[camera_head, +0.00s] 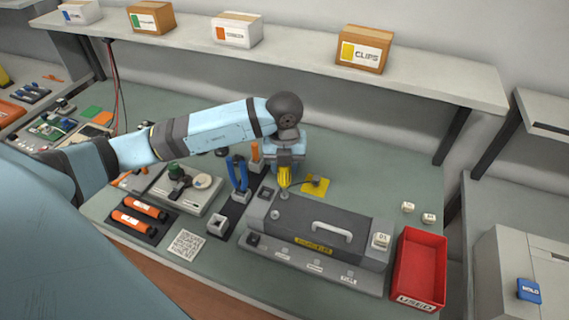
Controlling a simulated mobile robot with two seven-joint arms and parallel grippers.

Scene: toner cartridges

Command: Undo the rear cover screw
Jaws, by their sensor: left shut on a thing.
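My left gripper (284,165) points down over the left end of the dark cartridge unit. It is shut on a yellow-handled screwdriver (284,176), held about upright. The screwdriver's tip is down at the back left of the unit, by a small round post; I cannot tell whether it touches a screw. The unit (300,228) is a dark grey box with a pale handle on top and a yellow label in front, on a grey base. The rear cover screw itself is not clearly visible. My right gripper is not in view.
A red bin marked USED (419,270) stands right of the unit. Blue-handled pliers (238,173) stand in a dark holder to the left. A yellow piece (315,185) lies behind the unit. A shelf (300,58) with boxes runs along the back.

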